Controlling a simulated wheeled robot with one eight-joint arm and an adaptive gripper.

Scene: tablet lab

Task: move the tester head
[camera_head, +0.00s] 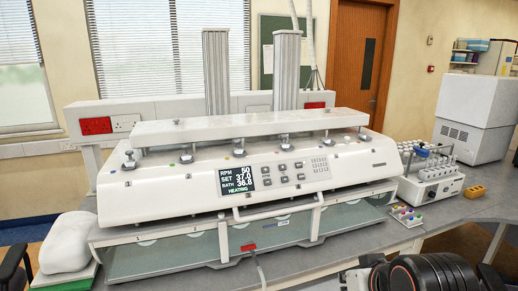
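The tester head (350,166) is a wide white housing with a sloped front panel. Its dark display (237,180) reads RPM 50, SET 37.0, BATH 36.8 and HEATING. A row of spindles with metal tops runs along it under a white top bar (250,126). A white bar handle (279,212) crosses the lower front edge. The head sits low, just above the greenish clear bath (172,254). Two grey ribbed columns (216,75) rise behind it. My gripper's fingertips are not visible.
A white device with tubes (433,186) and a small rack with coloured caps (407,216) stand right of the tester. A white bundle (65,242) is at the left. A grey cable (259,266) hangs from the bath's front.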

